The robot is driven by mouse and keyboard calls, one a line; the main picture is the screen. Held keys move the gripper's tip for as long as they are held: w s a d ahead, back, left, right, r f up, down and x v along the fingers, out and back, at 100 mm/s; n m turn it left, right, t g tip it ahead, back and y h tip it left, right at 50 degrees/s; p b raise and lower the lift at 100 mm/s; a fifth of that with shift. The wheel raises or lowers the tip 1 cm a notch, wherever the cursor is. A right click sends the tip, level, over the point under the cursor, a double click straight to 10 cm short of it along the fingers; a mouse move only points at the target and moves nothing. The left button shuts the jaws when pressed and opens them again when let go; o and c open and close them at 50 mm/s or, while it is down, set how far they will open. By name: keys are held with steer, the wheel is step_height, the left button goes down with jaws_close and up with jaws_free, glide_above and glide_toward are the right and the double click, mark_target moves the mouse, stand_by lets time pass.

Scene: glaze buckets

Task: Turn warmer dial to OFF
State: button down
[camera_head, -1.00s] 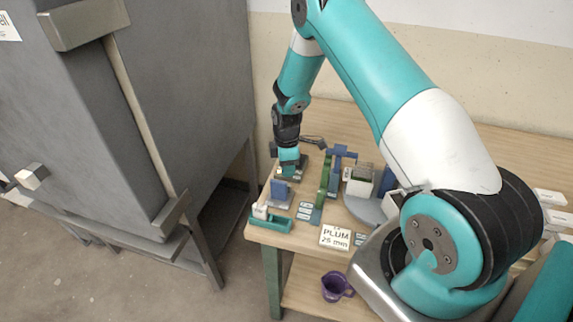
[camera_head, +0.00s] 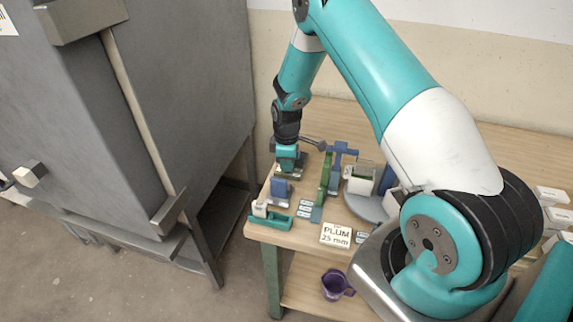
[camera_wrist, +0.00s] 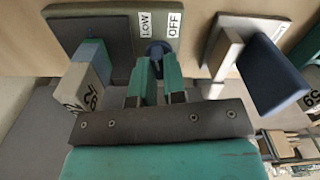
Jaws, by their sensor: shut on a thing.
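The warmer's dial (camera_wrist: 157,48) is a dark blue knob on a grey-green plate (camera_wrist: 118,35), just below the LOW label (camera_wrist: 146,24) and the OFF label (camera_wrist: 174,24) in the wrist view. My gripper (camera_wrist: 156,72) is shut on the dial, with a teal finger on each side. The fingers hide much of the knob, so I cannot tell which label it points to. In the head view my gripper (camera_head: 287,162) reaches down at the workbench's left end and covers the dial.
In the head view, a PLUM card (camera_head: 336,234) lies near the bench (camera_head: 275,238) edge, beside a grey kiln (camera_head: 190,90). A purple cup (camera_head: 335,284) is below.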

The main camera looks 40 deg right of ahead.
steer(key=m+b, duration=0.1)
steer(key=m, duration=0.3)
steer(key=shift+w+d, duration=0.1)
steer(key=shift+d+m+b, duration=0.1)
steer(key=shift+m+b, duration=0.35)
steer(key=shift+m, duration=1.15)
steer(key=c, duration=1.2)
jaws_free()
steer(key=shift+r, duration=0.15)
step_height(320, 180, up, 17)
steer(key=shift+r+b, duration=0.1)
steer(key=shift+b, duration=0.85)
